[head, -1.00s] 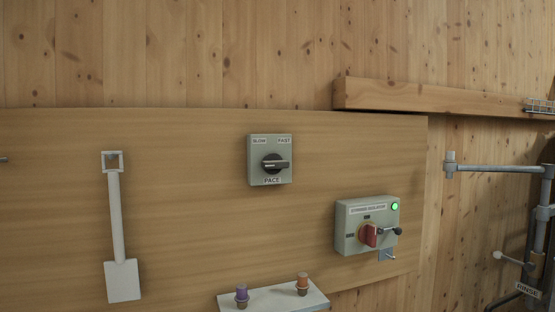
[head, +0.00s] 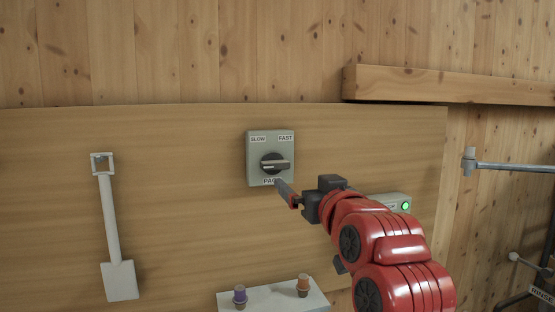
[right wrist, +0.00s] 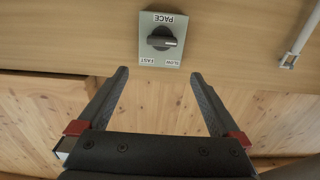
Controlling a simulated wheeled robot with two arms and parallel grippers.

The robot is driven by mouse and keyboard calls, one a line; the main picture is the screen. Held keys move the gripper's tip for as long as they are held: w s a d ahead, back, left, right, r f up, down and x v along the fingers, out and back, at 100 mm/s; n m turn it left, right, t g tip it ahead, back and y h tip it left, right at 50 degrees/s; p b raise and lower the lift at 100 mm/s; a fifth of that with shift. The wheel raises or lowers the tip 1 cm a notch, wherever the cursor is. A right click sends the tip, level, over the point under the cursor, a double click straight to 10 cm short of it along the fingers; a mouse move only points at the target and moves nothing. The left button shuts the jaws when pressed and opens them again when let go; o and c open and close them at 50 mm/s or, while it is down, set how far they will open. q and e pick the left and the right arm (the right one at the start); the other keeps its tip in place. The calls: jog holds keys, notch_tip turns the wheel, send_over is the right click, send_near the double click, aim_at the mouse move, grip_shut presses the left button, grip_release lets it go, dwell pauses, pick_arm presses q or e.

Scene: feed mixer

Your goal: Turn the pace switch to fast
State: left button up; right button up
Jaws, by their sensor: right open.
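The pace switch is a grey box (head: 257,150) on the wooden panel, marked SLOW at upper left, FAST at upper right and PACE below. My right gripper (head: 285,192) is just below and right of the knob in the head view and partly covers the PACE label. In the right wrist view the switch (right wrist: 148,20) appears upside down, beyond the open, empty fingertips (right wrist: 159,73). I see no contact with the knob. My left gripper is not in view.
My right arm mostly hides an isolator box with a green light (head: 405,205). A small shelf (head: 270,299) below holds a purple and an orange-topped piece. A white paddle (head: 113,235) hangs at left. A wooden beam (head: 450,84) juts out at upper right.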

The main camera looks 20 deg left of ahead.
aim_at(277, 164)
jog(key=p+x, duration=0.7)
jog(key=x, duration=0.9)
jog(key=shift+a+r, duration=0.1)
jog(key=shift+w+a, duration=0.35)
jog(key=shift+w, duration=0.1)
jog(key=c, duration=1.1)
jog(key=shift+o, duration=0.2)
